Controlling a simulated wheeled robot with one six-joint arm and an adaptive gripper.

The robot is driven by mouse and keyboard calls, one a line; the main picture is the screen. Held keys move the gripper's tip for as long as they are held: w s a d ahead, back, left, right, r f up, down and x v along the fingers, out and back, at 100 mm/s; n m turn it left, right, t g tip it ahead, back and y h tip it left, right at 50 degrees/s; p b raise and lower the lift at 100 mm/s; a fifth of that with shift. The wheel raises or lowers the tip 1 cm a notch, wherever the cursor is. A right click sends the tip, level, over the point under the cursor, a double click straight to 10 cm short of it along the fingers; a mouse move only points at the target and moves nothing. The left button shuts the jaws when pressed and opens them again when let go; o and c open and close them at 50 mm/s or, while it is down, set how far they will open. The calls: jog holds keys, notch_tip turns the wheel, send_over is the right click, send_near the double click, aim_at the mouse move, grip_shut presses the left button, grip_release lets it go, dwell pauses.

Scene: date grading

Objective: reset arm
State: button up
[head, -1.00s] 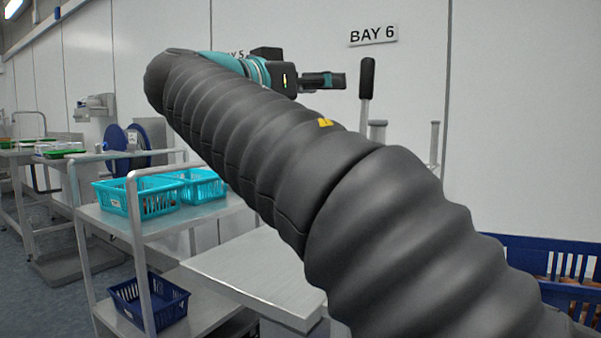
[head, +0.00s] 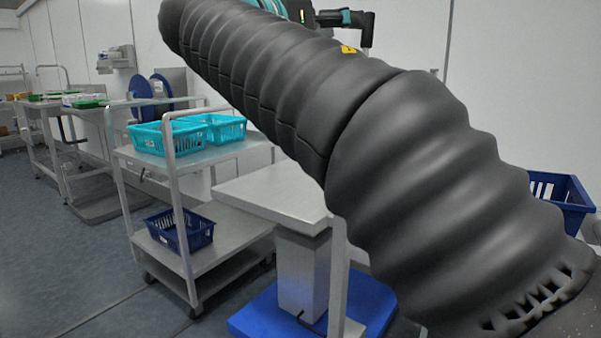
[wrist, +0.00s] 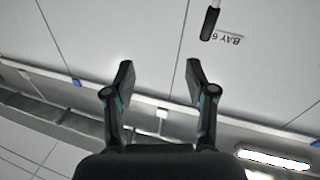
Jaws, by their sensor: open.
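My gripper (wrist: 158,85) is in the wrist view with its two dark fingers spread apart and nothing between them. Behind the fingers are pale wall panels, and the Bay 6 sign (wrist: 228,39) appears upside down beside a dark handle (wrist: 210,22). In the head view my gripper (head: 368,28) shows small at the top, beyond my raised arm in its dark ribbed sleeve. The arm hides much of the middle and right of the head view.
A steel trolley (head: 225,153) holds turquoise baskets (head: 160,138) above and a dark blue basket (head: 188,232) below. A steel-topped stand (head: 270,193) on a blue base (head: 262,315) is close in front. Another blue crate (head: 570,200) is at right. Floor at left is clear.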

jog(key=w+a+f+n+y, duration=0.1)
jog(key=a+f+n+y, duration=0.2)
jog(key=f, duration=0.4)
jog(key=w+a+f+n+y, duration=0.1)
jog(key=f+n+y, duration=0.1)
jog(key=f+n, duration=0.4)
jog(key=w+a+f+n+y, duration=0.1)
jog(key=a+f+n+y, duration=0.15)
jog(key=f, duration=0.55)
jog(key=s+d+f+n+g+y, duration=0.1)
jog(key=s+d+f+g+y, duration=0.25)
jog(key=s+f, duration=0.6)
jog(key=s+d+f+n+g+y, duration=0.1)
jog(key=s+d+f+g+y, duration=0.35)
jog(key=f, duration=0.85)
jog(key=s+d+f+m+t+h+p, duration=0.1)
jog(key=s+d+f+m, duration=0.3)
jog(key=s+d, duration=0.4)
jog(key=s+m, duration=0.1)
jog(key=s, duration=0.2)
jog(key=shift+s+d+f+t, duration=0.25)
jog(key=shift+s+d+t, duration=0.05)
jog(key=shift+s, duration=0.05)
